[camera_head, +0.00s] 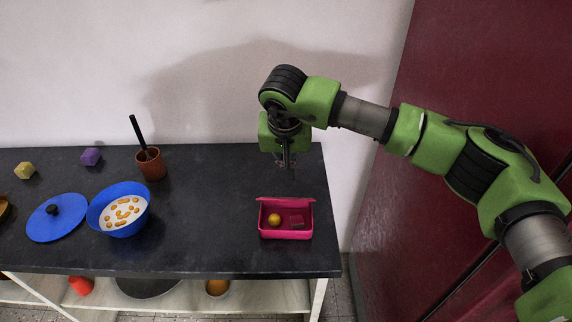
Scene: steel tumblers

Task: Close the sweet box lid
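The sweet box (285,235) is a small bright pink box on the dark table near its right end. Its lid (285,201) appears raised along the back edge, so the box stands open. A round yellow sweet (274,218) and a dark pink piece (296,221) show inside. My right gripper (286,165) points down above and behind the box, apart from it. Its fingers are small and dark, and I cannot tell whether they are open or shut. My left gripper is not in view.
A blue bowl (106,222) with orange pieces in white stands left, beside a blue pot lid (40,226). A brown cup (152,168) with a black-handled utensil stands at the back, near purple (91,156) and yellow (24,171) blocks. The table between bowl and box is clear.

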